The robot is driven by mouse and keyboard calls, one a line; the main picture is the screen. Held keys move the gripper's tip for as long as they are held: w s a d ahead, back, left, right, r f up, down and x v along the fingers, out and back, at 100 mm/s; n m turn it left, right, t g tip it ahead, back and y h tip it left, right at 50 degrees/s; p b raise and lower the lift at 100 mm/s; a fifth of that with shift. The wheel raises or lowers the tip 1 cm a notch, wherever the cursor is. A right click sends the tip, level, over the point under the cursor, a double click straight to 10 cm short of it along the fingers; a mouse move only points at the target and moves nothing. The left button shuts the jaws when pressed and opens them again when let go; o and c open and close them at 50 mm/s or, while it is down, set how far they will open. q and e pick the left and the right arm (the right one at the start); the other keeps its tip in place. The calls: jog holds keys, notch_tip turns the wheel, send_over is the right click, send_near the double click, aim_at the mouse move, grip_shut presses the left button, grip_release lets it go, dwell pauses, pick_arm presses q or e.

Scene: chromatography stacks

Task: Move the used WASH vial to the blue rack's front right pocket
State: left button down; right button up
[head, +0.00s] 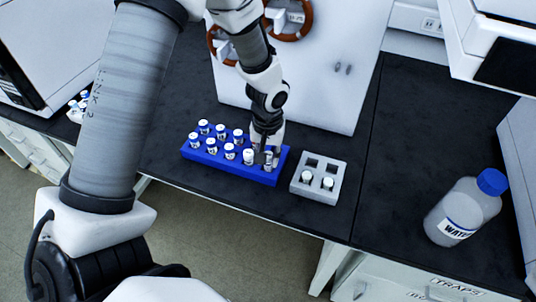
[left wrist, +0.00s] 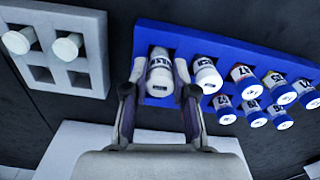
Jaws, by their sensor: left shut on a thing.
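The blue rack (head: 232,172) stands on the dark bench and also shows in the left wrist view (left wrist: 236,44). My left gripper (head: 266,150) points down at the rack's right end. In the left wrist view its fingers (left wrist: 160,92) are shut on a white-capped vial (left wrist: 159,72), taken as the WASH vial; its label is only partly legible. The vial is at the front right pocket; how deep it sits is hard to tell. Another white-capped vial (left wrist: 206,75) stands close beside it. My right gripper is not in view.
A grey rack (head: 322,166) to the right has two white-capped vials in front and two empty back pockets. A water bottle (head: 464,210) stands further right. A white instrument panel (head: 340,70) rises behind.

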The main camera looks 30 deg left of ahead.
pick_arm(q)
jog(key=shift+f, duration=0.2)
jog(key=shift+f+b, duration=0.3)
jog(key=shift+f, duration=0.05)
jog(key=c, duration=0.9)
grip_release()
jog(key=shift+o, duration=0.6)
jog(key=o, duration=0.3)
